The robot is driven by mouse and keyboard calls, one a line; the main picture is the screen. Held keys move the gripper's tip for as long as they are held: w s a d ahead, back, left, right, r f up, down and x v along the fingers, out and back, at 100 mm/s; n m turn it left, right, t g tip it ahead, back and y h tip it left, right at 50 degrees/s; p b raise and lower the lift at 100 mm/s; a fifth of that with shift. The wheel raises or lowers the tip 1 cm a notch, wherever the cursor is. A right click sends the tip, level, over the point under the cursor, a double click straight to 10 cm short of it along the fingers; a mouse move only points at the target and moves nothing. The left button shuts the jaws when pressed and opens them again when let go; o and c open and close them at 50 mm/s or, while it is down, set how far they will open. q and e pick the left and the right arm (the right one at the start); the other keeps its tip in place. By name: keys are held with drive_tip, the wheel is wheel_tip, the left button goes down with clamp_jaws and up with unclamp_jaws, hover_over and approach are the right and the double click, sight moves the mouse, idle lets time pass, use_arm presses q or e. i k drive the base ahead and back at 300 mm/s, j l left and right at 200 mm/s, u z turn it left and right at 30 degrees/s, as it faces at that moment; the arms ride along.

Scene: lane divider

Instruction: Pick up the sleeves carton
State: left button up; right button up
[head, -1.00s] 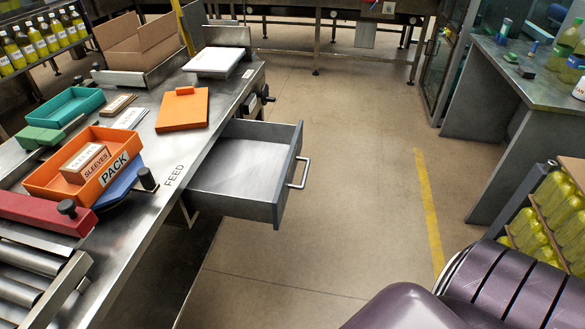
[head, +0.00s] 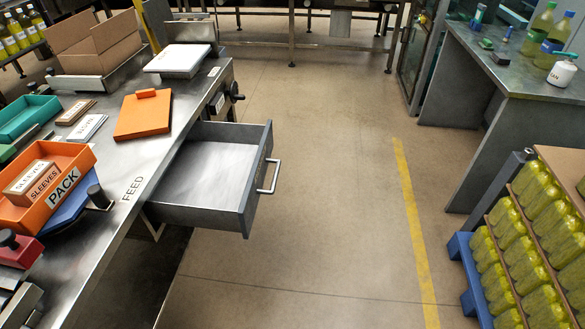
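The sleeves carton (head: 33,182) is a small brown box with a white label reading SLEEVES. It sits inside the orange tray marked PACK (head: 78,158), on the steel bench at the left of the head view. The tray's left part is cut off by the picture edge. Neither of my grippers shows in the head view.
A grey drawer (head: 205,215) stands pulled out from the bench below the word FEED. An orange board (head: 142,118) and a teal tray (head: 28,117) lie on the bench. Bottle packs (head: 530,230) stand on a blue pallet at right. The floor between is clear.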

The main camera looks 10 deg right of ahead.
sight(27, 188)
drive_tip(key=u, duration=1.3)
